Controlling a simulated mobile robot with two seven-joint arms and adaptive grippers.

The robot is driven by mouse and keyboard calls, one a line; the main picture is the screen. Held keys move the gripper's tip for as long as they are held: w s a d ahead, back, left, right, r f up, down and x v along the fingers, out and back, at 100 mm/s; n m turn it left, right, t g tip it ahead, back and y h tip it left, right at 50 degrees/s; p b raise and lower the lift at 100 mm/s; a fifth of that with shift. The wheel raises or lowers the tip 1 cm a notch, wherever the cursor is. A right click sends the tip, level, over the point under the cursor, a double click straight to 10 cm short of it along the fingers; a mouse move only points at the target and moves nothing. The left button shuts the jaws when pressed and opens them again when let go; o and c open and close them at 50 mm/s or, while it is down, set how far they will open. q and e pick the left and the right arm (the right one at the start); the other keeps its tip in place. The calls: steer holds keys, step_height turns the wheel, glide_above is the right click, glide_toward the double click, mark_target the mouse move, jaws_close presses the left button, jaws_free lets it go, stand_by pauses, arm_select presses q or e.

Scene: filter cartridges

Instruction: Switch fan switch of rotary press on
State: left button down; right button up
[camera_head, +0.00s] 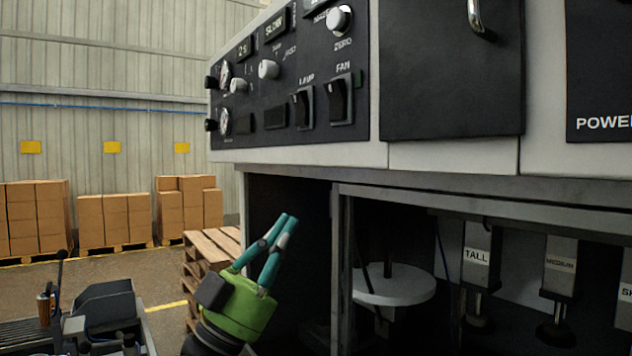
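The rotary press's control panel (290,75) is dark and fills the upper middle of the head view. The fan switch (340,98) is a black rocker under the label FAN, at the panel's right side. A similar lamp switch (303,107) sits just left of it. My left gripper (284,224) is green with teal fingers and points up, below the panel and in front of the open lower bay. It is apart from the switch. Its fingertips are close together with a small gap, and nothing shows between them. My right gripper is not in view.
A black door with a metal handle (476,14) is right of the panel. The lower bay holds a round white plate (394,285) and hanging tools labelled TALL (477,257) and MEDIUM (559,266). Wooden pallets (206,252) stand behind my gripper. Cardboard boxes (37,212) line the back wall.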

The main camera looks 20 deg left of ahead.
arm_select(q)
steer(key=s+d+r+m+g+h, duration=0.2)
steer(key=r+m+g+h, duration=0.1)
steer(key=r+m+g, duration=0.3)
steer(key=s+d+r+m+g+h, duration=0.2)
steer(key=r+m+g+h, duration=0.1)
steer(key=m+g, duration=0.45)
steer(key=s+a+r+n+t+y, duration=0.1)
steer(key=a+r+n+t+y, duration=0.3)
steer(key=a+y, duration=0.5)
step_height(320, 180, up, 2)
steer(key=shift+a+r+n+t+y, duration=0.2)
steer(key=shift+a+n+t+y, duration=0.15)
steer(key=shift+t, duration=0.8)
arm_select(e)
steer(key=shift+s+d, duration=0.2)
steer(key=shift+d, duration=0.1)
arm_select(q)
steer(key=shift+d, duration=0.15)
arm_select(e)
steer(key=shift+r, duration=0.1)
arm_select(q)
steer(key=p+x, duration=0.8)
steer(key=x, duration=0.5)
steer(key=shift+w+d, duration=0.25)
steer(key=shift+w, duration=0.05)
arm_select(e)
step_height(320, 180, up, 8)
